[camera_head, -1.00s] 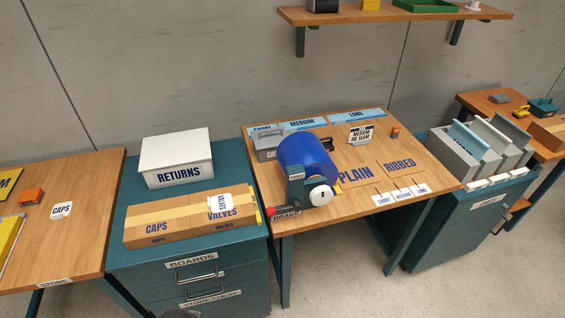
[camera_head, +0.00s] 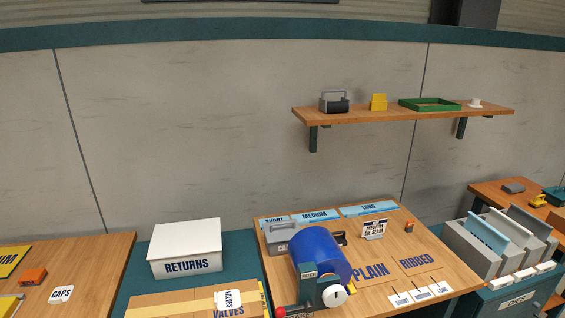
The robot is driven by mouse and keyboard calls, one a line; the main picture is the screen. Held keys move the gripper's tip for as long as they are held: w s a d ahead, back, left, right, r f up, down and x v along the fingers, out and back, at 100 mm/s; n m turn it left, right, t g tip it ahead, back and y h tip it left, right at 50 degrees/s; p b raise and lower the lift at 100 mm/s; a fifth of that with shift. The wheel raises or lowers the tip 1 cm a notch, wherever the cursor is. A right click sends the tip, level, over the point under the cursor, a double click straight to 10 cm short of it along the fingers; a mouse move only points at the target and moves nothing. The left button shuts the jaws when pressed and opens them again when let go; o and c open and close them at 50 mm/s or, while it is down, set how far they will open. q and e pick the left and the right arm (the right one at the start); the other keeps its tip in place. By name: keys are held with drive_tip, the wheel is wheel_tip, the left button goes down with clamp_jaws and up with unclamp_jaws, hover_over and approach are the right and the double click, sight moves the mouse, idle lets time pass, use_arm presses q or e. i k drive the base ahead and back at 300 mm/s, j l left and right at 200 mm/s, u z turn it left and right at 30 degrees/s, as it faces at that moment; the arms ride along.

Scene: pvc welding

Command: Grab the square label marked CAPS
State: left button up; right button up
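The square white label marked CAPS (camera_head: 61,294) lies on the wooden table at the lower left, to the right of a small orange block. A grey box (camera_head: 281,238) on the middle table also bears lettering that seems to start with CA, partly hidden by the blue drum. The front of the cardboard box, which bears CAPS lettering in the earlier frame, is cut off by the bottom edge. Neither of my grippers shows in the head view.
The left table (camera_head: 100,262) holds the orange block (camera_head: 33,276) and a yellow sign. A white RETURNS box (camera_head: 186,250) stands on the teal cabinet, behind the cardboard box (camera_head: 185,304). The middle table holds a blue drum (camera_head: 320,254). A wall shelf (camera_head: 400,114) hangs above.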

sight(60, 294)
drive_tip(key=u, duration=1.2)
